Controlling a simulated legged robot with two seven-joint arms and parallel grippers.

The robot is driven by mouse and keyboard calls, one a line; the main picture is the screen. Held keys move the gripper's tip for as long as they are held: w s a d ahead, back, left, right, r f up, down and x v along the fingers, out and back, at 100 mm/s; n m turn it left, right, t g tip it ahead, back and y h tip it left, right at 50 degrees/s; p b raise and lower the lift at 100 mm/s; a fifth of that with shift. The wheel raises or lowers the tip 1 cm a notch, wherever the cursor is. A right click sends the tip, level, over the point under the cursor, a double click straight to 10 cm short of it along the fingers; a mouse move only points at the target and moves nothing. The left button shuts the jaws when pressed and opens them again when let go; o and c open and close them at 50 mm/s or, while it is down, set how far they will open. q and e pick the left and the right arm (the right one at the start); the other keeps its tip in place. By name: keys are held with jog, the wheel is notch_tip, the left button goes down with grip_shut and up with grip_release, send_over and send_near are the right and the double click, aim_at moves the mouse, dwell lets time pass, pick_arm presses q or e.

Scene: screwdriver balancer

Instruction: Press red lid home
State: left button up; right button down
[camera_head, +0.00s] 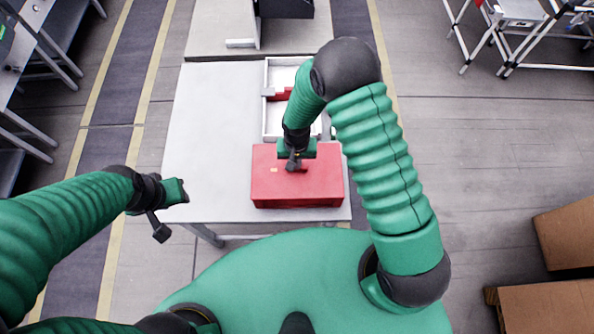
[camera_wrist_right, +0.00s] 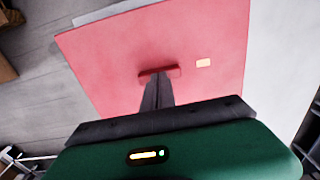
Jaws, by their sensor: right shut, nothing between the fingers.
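The red lid (camera_head: 318,186) sits on top of the red box (camera_head: 300,204) at the near right part of the table. In the right wrist view the lid (camera_wrist_right: 110,62) fills the middle, with a small raised red handle (camera_wrist_right: 170,70) and a pale patch. My right gripper (camera_head: 294,165) points down over the lid and is shut, its fingertips (camera_wrist_right: 158,80) at the handle with nothing between them. Whether the tips touch the lid is hard to tell. My left gripper (camera_head: 174,212) hangs left of the table, away from the box; its fingers are unclear.
The pale table (camera_head: 205,130) is clear left of the box. A white tray (camera_head: 266,125) with a red item (camera_head: 280,94) lies behind the box, partly hidden by my right arm. Cardboard boxes (camera_head: 565,235) stand on the floor at right.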

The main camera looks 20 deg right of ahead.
jog(key=shift+s+f, duration=0.3)
jog(key=shift+r, duration=0.15)
jog(key=r+p, duration=0.3)
jog(key=r, duration=0.1)
jog(key=shift+w+r+p, duration=0.1)
jog(key=shift+w+p, duration=0.2)
jog(key=shift+w, duration=0.05)
jog(key=shift+s+r, duration=0.15)
jog(key=shift+r, duration=0.25)
jog(key=shift+w+f, duration=0.15)
jog(key=shift+w, duration=0.05)
jog(key=shift+d, duration=0.1)
jog(key=s+d+r+n+t+b, duration=0.2)
jog(key=s+d+b, duration=0.5)
jog(key=b, duration=1)
jog(key=s+n, duration=0.1)
jog(key=s, duration=0.1)
jog(key=shift+s+t, duration=0.3)
